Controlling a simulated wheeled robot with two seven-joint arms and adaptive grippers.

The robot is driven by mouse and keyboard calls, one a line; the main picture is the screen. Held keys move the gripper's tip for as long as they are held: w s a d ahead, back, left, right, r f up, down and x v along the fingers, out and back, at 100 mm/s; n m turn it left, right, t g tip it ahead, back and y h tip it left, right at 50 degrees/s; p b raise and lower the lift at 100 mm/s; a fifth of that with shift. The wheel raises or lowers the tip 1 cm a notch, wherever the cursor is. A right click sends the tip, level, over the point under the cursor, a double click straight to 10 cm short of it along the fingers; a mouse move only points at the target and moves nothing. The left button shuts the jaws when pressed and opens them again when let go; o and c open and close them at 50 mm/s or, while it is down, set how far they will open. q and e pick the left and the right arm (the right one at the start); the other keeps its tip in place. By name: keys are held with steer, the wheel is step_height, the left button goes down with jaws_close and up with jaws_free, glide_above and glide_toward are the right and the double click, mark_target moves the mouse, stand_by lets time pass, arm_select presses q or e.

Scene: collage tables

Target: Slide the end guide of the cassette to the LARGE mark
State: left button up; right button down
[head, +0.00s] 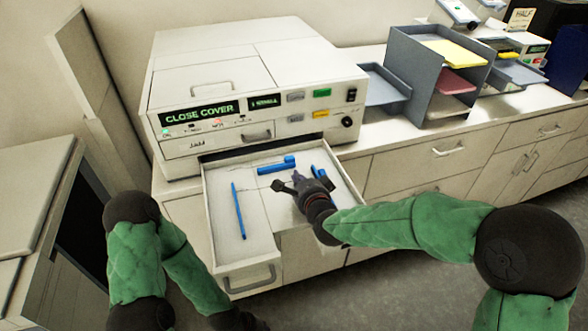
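The cassette (262,228) is a pale open tray pulled out of the front of a white machine. It holds a thin blue bar (238,210) on the left, a blue piece with a raised block (276,166) at the back, and a blue piece (322,178) on the right. I cannot tell for sure which is the end guide, and the LARGE mark is not readable. My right gripper (287,181) is over the cassette, between the back and right blue pieces, with its dark fingers apart and seemingly empty. My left gripper (240,321) is low at the bottom edge, mostly cut off.
The white machine (250,75) has a lit CLOSE COVER display (201,113). A grey tray rack (432,75) with coloured paper stands right of it on the counter (430,130). A dark-sided cabinet (55,215) is at the left. Floor is clear at the lower right.

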mark_target(291, 160)
steer(key=shift+w+a+p, duration=0.3)
steer(key=shift+w+p, duration=0.05)
steer(key=shift+w, duration=0.6)
steer(key=shift+w+a+p, duration=0.3)
steer(key=shift+w, duration=0.6)
steer(key=w, duration=0.1)
steer(key=w+a+b, duration=0.1)
steer(key=w, duration=0.1)
steer(key=w+b, duration=0.1)
steer(key=shift+w+a+f, duration=0.1)
steer(key=shift+w+a, duration=0.15)
steer(key=shift+w, duration=0.2)
